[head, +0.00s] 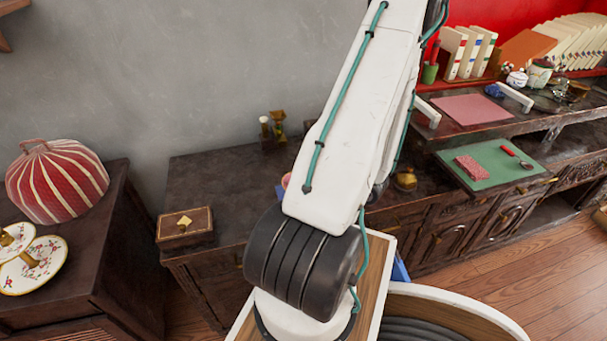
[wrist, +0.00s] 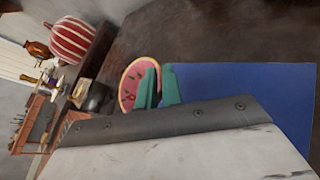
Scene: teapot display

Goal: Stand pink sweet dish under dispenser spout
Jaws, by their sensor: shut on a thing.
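The pink sweet dish (wrist: 130,86) is round, with a pale rim and small dark and green marks. It shows in the wrist view at the tips of my gripper (wrist: 152,88), whose green fingers are shut on its near edge. The dish is tilted in that picture, and my fingers cover part of it. In the head view my arm hides the gripper, and only a small pink edge (head: 285,181) shows left of the arm. I cannot make out a dispenser spout for certain in either view.
A dark wooden counter (head: 215,175) bears a small box (head: 184,226) and brass items (head: 278,124) by the wall. A striped red dome (head: 58,180) stands at left. A green mat (head: 490,163) lies at right. A flat blue surface (wrist: 250,95) fills the wrist view's right.

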